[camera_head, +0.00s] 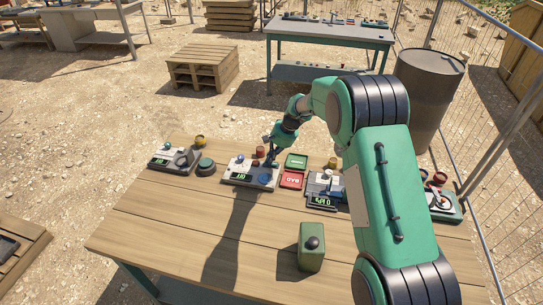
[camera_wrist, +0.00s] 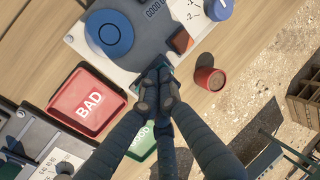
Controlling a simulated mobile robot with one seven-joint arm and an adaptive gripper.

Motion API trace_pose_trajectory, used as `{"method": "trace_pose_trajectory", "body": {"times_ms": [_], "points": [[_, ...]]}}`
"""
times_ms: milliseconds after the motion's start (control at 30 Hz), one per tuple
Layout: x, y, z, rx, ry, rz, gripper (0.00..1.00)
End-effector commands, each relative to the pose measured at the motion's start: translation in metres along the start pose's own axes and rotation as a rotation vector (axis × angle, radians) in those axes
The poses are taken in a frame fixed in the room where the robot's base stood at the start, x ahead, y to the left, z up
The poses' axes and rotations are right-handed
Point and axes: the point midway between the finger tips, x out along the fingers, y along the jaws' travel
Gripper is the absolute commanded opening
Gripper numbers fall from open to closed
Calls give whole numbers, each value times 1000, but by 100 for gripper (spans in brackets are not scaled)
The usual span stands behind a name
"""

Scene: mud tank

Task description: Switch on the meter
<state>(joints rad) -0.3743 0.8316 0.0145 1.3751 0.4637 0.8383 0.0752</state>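A grey meter unit (camera_head: 250,174) with a small green display that seems to read OFF lies at the middle of the wooden table. In the wrist view its grey panel (camera_wrist: 155,35) carries a large round blue knob (camera_wrist: 109,34) and an orange-brown block (camera_wrist: 181,41). My gripper (camera_head: 271,163) reaches down over the unit's back right part. In the wrist view my gripper (camera_wrist: 157,85) has its fingertips together at the panel's near edge. The fingers hide what lies under them; a small dark teal bit shows just beyond the tips.
Red BAD tray (camera_head: 292,180) and green tray (camera_head: 296,161) lie right of the unit. A kPa gauge unit (camera_head: 324,190) stands further right, another display unit (camera_head: 173,159) at left. A red cylinder (camera_wrist: 210,79) stands near my gripper. A green box (camera_head: 311,247) stands in front.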

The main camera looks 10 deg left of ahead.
Motion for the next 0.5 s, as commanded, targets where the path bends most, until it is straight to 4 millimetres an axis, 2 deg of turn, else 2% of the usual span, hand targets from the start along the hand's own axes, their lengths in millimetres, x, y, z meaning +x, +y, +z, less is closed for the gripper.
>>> {"method": "trace_pose_trajectory", "body": {"times_ms": [500], "points": [[8, -5, 3, -2, -7, 200, 0]]}}
